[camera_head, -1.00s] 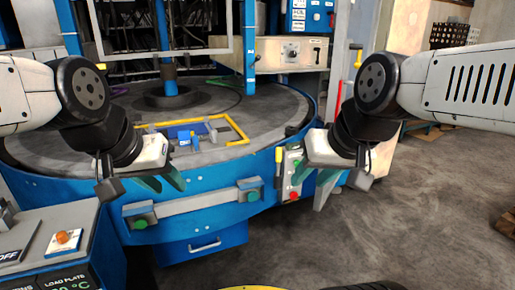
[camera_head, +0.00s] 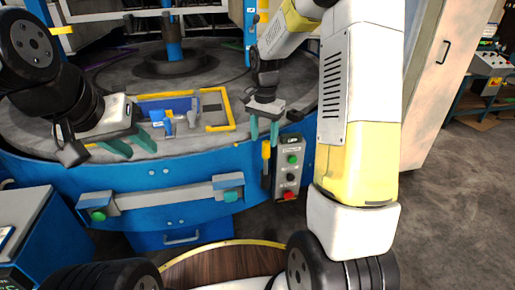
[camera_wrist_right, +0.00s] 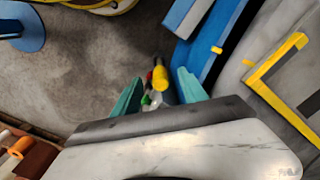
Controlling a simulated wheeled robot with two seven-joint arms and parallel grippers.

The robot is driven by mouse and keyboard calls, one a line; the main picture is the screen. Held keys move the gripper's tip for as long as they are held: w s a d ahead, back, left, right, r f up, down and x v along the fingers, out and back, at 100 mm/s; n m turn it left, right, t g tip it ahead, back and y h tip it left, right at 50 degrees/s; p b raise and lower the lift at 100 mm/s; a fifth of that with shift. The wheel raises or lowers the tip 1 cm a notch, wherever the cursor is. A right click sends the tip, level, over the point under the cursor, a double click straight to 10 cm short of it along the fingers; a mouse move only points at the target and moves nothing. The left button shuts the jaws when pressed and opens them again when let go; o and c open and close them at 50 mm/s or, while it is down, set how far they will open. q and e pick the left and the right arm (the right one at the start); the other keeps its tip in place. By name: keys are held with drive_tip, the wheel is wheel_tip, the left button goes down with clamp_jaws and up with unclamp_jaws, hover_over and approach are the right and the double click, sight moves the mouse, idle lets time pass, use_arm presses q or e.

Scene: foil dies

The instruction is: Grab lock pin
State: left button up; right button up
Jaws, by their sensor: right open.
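A yellow-handled pin (camera_head: 266,151), which looks like the lock pin, is upright at the blue machine's front rim, beside the push-button box. My right gripper (camera_head: 264,131) is open just above it, its green fingers pointing down. In the right wrist view the yellow handle (camera_wrist_right: 160,77) shows between and beyond the parted fingers of the right gripper (camera_wrist_right: 158,91); I see no contact. My left gripper (camera_head: 130,144) is open and empty over the round table's front edge, left of the blue clamp.
The push-button box (camera_head: 289,166) with green, black and red buttons hangs close to the right of the pin. A yellow frame (camera_head: 233,110) and a blue clamp (camera_head: 168,122) lie on the round table (camera_head: 110,80). Grey floor (camera_head: 450,200) is free at the right.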

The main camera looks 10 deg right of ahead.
sight(265, 157)
drive_tip(key=shift+w+f, duration=0.25)
drive_tip(key=shift+f, duration=0.65)
drive_tip(key=f, duration=0.4)
drive_tip(key=d+f, duration=0.1)
drive_tip(key=f, duration=0.2)
drive_tip(key=shift+w, duration=0.15)
drive_tip(key=shift+c, duration=0.2)
clamp_jaws()
